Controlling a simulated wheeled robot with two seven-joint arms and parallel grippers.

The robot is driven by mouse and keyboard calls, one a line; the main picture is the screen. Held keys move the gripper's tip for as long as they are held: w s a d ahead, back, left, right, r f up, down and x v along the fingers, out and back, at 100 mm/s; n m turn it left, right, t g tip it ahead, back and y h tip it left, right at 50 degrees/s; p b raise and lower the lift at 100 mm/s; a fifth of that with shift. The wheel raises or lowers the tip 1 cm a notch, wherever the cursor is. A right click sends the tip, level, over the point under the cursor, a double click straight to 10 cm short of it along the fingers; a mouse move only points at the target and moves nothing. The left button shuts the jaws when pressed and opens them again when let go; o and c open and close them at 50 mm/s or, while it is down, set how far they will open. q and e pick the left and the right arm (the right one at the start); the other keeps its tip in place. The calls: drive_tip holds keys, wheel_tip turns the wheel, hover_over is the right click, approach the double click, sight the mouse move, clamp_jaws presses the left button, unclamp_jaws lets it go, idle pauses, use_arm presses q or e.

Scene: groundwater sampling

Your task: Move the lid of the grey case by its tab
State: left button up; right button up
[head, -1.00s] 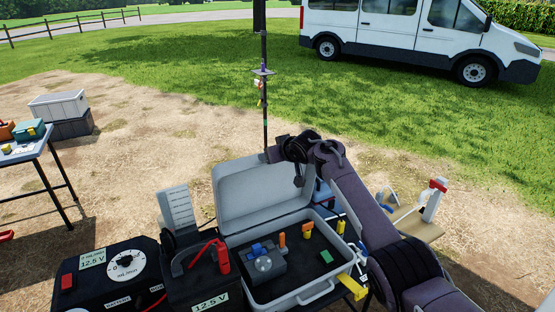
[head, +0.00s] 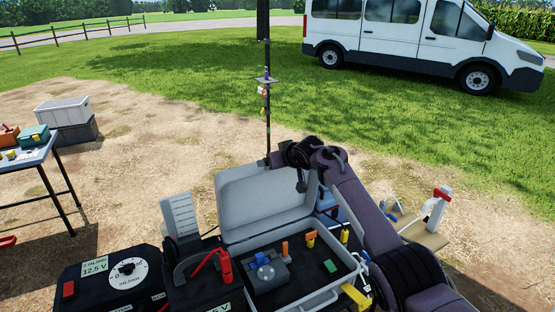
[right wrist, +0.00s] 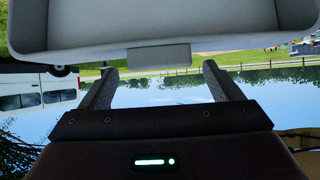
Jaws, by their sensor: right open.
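The grey case (head: 322,303) stands open on the near table, its lid (head: 262,207) raised and leaning back. In the right wrist view the lid (right wrist: 225,20) fills the top, and its grey tab (right wrist: 158,56) sticks out from the lid's edge. My right gripper (right wrist: 160,67) is open, its fingertips spread wider than the tab. The tab lies just ahead, between the two fingers in the picture; I see no contact. In the head view my right arm reaches over the lid's upper right corner, and the tab is not clear there. My left gripper is out of view.
The case holds a grey device with a blue part (head: 266,272), an orange piece (head: 285,248) and a green block (head: 330,266). Black battery boxes (head: 105,285) stand left of it. A thin pole (head: 267,110) rises behind the lid. A white van (head: 400,40) stands far back.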

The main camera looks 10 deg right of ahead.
drive_tip(key=b+v, duration=0.1)
drive_tip(key=v, duration=0.7)
drive_tip(key=shift+b, duration=0.35)
drive_tip(key=shift+w, duration=0.1)
